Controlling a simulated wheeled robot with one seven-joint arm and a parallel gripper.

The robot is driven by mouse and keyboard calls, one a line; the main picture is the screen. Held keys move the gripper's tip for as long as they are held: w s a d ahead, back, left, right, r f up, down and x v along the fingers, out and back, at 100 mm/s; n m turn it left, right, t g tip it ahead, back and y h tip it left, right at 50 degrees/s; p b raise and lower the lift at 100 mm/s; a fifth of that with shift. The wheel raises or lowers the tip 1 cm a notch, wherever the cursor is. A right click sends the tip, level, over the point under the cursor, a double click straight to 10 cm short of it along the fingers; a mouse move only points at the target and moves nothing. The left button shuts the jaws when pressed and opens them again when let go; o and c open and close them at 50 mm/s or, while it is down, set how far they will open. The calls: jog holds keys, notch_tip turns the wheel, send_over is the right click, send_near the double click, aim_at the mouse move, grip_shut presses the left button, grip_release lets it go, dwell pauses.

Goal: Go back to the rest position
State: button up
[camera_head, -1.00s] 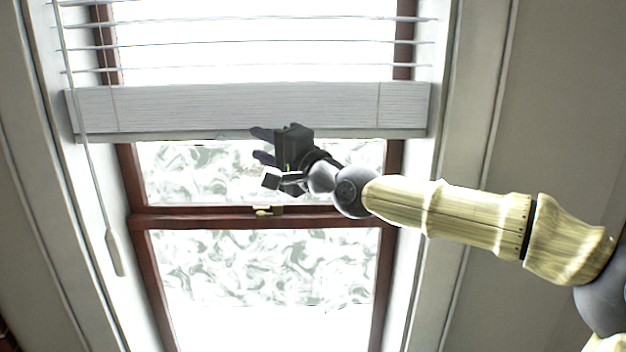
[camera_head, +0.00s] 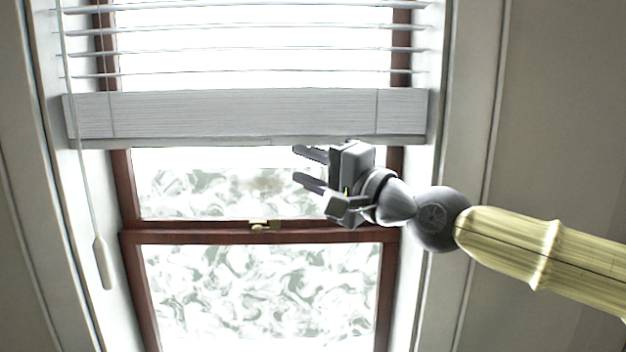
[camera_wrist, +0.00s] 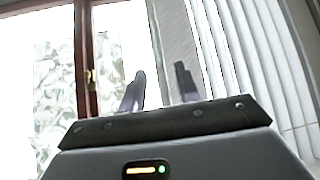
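My gripper (camera_head: 309,170) is in front of the window in the head view, just below the bottom rail of the blind. Its two dark fingers point left and stand apart with nothing between them. In the wrist view the fingers (camera_wrist: 160,92) also show spread and empty. The wooden-looking arm behind the gripper comes in from the right edge of the head view. No object is held.
A white blind (camera_head: 240,114) covers the upper window, its cord with a pull (camera_head: 104,262) hanging at left. The red-brown window frame (camera_head: 320,233) carries a brass latch (camera_head: 263,225), also in the wrist view (camera_wrist: 90,78). Plain wall is at right.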

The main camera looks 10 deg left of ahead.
jog(key=shift+s+d, duration=0.25)
jog(key=shift+d, duration=0.1)
jog(key=w+a+f+n+g+h+b, duration=0.1)
jog(key=a+f+h, duration=0.1)
jog(key=f, duration=0.7)
jog(key=w+a+f+n+g+h+b, duration=0.1)
jog(key=w+a+f+h, duration=0.1)
jog(key=f, duration=0.7)
jog(key=s+d+f+n+g+h+b, duration=0.1)
jog(key=d+f+h, duration=0.25)
jog(key=f, duration=0.85)
jog(key=s+d+f+n+g+h+b, duration=0.1)
jog(key=d+f+h, duration=0.25)
jog(key=f, duration=0.85)
jog(key=s+d+f+g+h+b, duration=0.1)
jog(key=s+d+f+h, duration=0.1)
jog(key=d, duration=0.5)
jog(key=s+d+f+g+h+b, duration=0.1)
jog(key=s+d+f+h, duration=0.1)
jog(key=s+d+f, duration=0.3)
jog(key=s+d+f+g+h, duration=0.1)
jog(key=s+d+f+h, duration=0.1)
jog(key=s+d, duration=0.4)
jog(key=d+f, duration=0.1)
jog(key=d, duration=0.4)
jog(key=shift+s+f+n+b, duration=0.2)
jog(key=shift+f+n+b, duration=0.1)
jog(key=shift+b, duration=0.1)
